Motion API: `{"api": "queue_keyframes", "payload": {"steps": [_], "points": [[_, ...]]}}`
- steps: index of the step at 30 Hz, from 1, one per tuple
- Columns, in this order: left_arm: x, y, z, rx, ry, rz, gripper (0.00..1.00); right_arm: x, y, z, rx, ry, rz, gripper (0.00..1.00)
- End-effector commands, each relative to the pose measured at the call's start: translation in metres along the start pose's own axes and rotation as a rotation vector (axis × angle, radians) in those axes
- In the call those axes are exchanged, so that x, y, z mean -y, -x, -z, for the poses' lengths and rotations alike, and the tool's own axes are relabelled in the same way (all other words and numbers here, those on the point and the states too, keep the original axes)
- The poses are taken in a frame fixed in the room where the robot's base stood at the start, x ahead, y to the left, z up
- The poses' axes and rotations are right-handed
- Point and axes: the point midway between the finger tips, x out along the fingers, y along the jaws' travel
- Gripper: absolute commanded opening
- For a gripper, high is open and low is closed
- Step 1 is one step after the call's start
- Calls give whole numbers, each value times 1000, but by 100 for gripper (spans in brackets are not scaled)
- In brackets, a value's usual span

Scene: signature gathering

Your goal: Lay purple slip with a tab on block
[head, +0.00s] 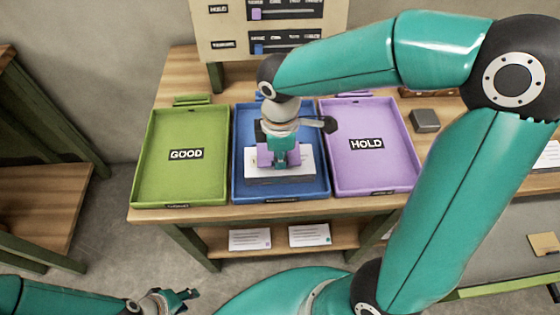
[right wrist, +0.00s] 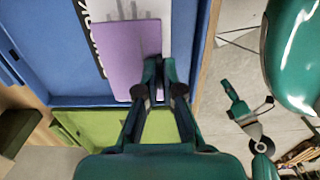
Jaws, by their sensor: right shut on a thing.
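My right gripper (head: 281,163) is shut on a thin purple slip (right wrist: 122,58), gripping it near one edge. The slip also shows in the head view (head: 293,155), partly behind the fingers. It is over a pale block with a white printed top (head: 300,168) in the blue tray (head: 240,190). In the right wrist view the slip covers part of the printed white top (right wrist: 150,12); I cannot tell whether they touch. No tab can be made out on the slip. My left gripper (head: 174,299) is low at the bottom left, away from the table, with its fingers apart and empty.
A green GOOD tray (head: 185,180) stands left of the blue tray, and a purple HOLD tray (head: 370,175) right of it. A sign board (head: 270,25) stands behind. A small dark box (head: 425,120) sits right. White cards (head: 249,239) lie on the lower shelf.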

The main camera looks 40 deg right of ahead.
Motion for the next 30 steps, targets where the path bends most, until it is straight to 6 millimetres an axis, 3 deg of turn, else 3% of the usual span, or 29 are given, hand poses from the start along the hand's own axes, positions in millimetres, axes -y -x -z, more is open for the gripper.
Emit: {"api": "queue_keyframes", "payload": {"steps": [4,16,18,21,30], "points": [[1,-2,0,0,0,0,40,0,-19,0,1,0,2,0],[2,-6,0,0,0,0,40,0,-25,0,-1,0,0,0],[2,-4,0,0,0,0,40,0,-23,0,-1,0,0,17],[2,-4,0,0,0,0,40,0,-23,0,-1,0,0,31],[1,-3,0,0,0,0,40,0,-22,0,-1,0,0,31]]}}
